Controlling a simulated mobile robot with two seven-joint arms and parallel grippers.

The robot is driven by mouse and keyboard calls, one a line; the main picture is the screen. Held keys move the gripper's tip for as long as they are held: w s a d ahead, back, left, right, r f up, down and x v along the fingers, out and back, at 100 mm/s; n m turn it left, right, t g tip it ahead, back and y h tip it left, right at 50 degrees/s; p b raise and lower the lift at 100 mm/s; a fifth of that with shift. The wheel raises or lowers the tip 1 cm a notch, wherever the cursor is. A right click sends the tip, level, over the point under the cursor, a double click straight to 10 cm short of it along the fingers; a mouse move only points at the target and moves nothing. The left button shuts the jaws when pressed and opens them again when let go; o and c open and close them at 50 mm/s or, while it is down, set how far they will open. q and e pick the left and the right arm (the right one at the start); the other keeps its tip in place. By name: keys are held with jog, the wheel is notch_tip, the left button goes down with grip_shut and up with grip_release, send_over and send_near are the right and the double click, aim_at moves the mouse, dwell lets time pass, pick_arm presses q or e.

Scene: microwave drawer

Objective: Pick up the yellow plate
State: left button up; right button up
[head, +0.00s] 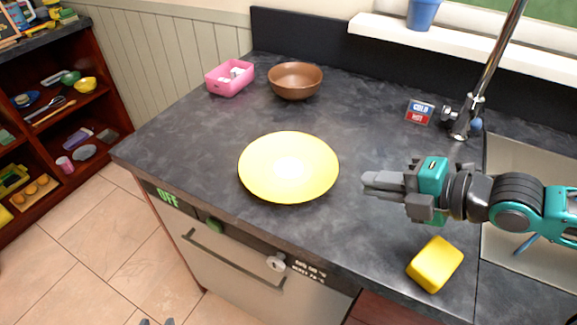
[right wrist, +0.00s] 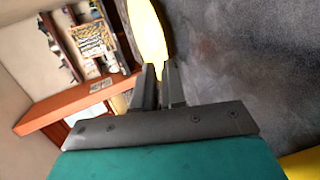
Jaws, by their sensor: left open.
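The yellow plate (head: 289,166) lies flat on the dark countertop, left of my right gripper. Part of it also shows beyond the fingertips in the right wrist view (right wrist: 148,32). My right gripper (head: 368,184) is above the counter, just right of the plate's right rim and apart from it. Its fingers (right wrist: 158,75) are close together with a narrow gap and nothing seen between them. Of my left gripper (head: 157,321), only small grey tips show at the bottom edge, apart from each other, over the floor and away from the plate.
A yellow sponge-like block (head: 435,264) lies on the counter below my right gripper. A brown bowl (head: 295,81) and a pink container (head: 229,78) stand behind the plate. The sink (head: 540,150) and faucet (head: 470,117) are at right. The counter around the plate is clear.

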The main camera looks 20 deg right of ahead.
aim_at(330, 188)
jog(key=shift+b+x, duration=0.65)
jog(key=shift+x, duration=3.75)
jog(key=shift+w+a+f, duration=0.15)
jog(key=shift+w+f, duration=0.25)
jog(key=shift+w, duration=0.1)
grip_shut()
